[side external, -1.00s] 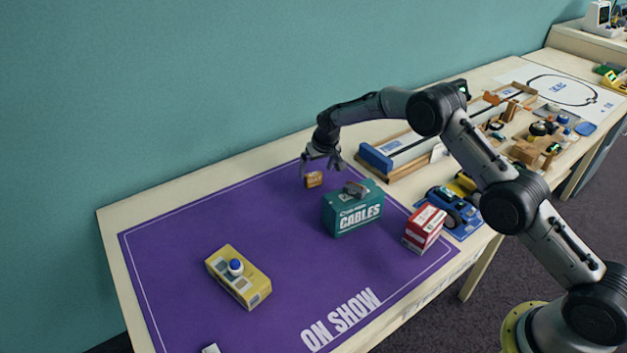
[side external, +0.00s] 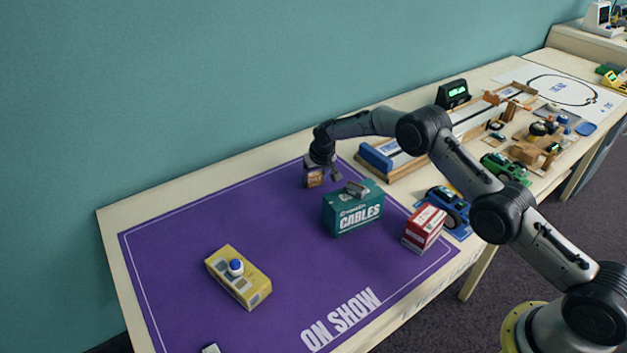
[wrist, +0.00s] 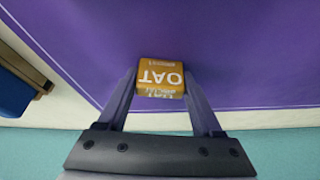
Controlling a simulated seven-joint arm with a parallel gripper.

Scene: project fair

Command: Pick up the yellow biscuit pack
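A small amber-yellow pack marked OAT (side external: 314,178) stands on the purple mat near its back edge. In the wrist view the OAT pack (wrist: 160,75) lies between the two fingers of my gripper (wrist: 160,73), one on each side, with the fingers parted and little gap to the pack. In the side view my gripper (side external: 322,173) is down at the pack and partly hides it. I cannot tell whether either finger touches it. A larger pale-yellow box (side external: 240,279) lies at the left of the mat, with a blue-and-white round object (side external: 235,267) on it.
A green CABLES box (side external: 353,212) with a grey object on top (side external: 357,188) stands just right of my gripper. A red-and-white box (side external: 424,228) is further right. A blue block and wooden track (side external: 377,157) lie behind. The middle of the purple mat (side external: 290,240) is clear.

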